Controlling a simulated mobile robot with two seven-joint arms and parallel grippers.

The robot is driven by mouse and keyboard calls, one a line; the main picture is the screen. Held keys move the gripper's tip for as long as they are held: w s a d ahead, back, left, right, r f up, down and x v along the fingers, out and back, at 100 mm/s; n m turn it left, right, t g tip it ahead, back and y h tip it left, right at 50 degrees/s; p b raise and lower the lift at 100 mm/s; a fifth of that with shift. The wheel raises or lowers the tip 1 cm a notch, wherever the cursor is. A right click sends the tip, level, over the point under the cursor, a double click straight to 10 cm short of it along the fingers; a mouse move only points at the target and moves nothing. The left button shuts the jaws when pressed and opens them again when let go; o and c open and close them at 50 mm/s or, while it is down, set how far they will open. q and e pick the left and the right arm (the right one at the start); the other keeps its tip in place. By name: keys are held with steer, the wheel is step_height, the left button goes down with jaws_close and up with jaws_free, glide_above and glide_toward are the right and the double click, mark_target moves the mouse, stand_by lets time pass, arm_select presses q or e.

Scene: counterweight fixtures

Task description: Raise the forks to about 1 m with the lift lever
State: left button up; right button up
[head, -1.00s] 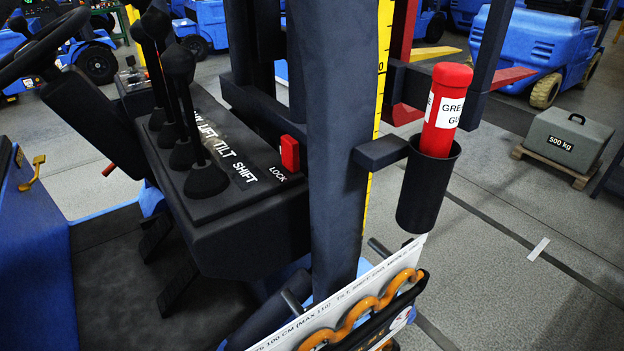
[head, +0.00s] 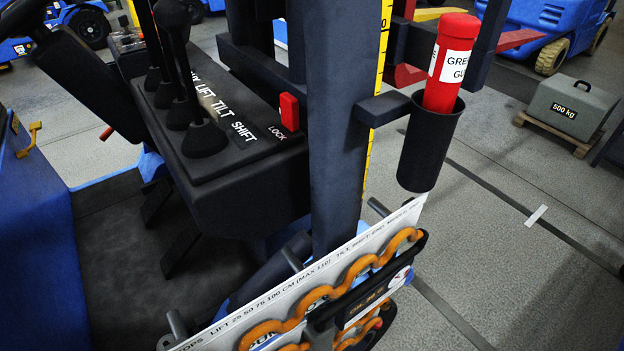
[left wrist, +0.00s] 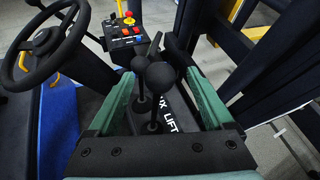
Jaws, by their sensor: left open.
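The console with black levers shows in the head view, with printed labels including LIFT (head: 207,91), TILT and SHIFT. In the left wrist view, my left gripper (left wrist: 157,80) is open, its green fingers on either side of two black ball-topped levers. The nearer lever (left wrist: 160,75) stands by the LIFT label (left wrist: 172,125) and looks like the lift lever; the other knob (left wrist: 140,65) is just left of it. I cannot tell whether a finger touches either. Red fork-like parts (head: 522,38) show beyond the mast; their height is unclear. My right gripper is in neither view.
A red LOCK switch (head: 289,111) sits on the console beside the dark mast post (head: 335,130). A yellow scale (head: 378,70) runs up the post. A red tube (head: 452,62) stands in a black holder. A grey 500 kg weight (head: 571,110) lies on a pallet.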

arm_select(q)
steer(key=b+v, duration=0.2)
steer(key=v, duration=0.7)
stand_by(0.6)
